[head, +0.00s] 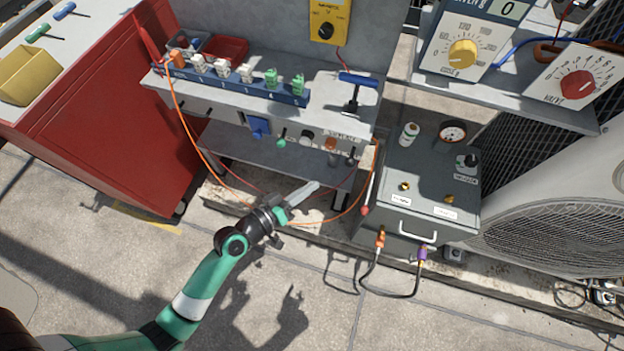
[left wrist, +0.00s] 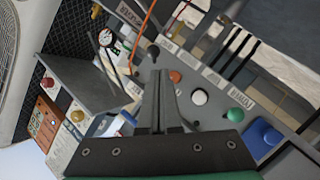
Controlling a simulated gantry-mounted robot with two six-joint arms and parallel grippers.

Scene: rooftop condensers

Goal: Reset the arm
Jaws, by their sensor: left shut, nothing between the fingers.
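My left arm is green and white and comes in from the lower left in the head view. Its gripper (head: 312,187) is shut and empty, in the open space in front of the bench and below its control row. In the left wrist view the dark fingers (left wrist: 160,80) are together with nothing between them. Behind them is the control row, with an orange button (left wrist: 175,77), a white button (left wrist: 199,97), a green button (left wrist: 235,115) and a blue control (left wrist: 262,138). My right gripper is in neither view.
The grey bench (head: 325,115) carries a blue terminal strip (head: 235,82) and a blue-handled tool (head: 357,80). A grey box (head: 430,190) with a gauge stands to the right. A red cabinet (head: 120,120) stands at left. An orange cable (head: 190,135) hangs near the gripper.

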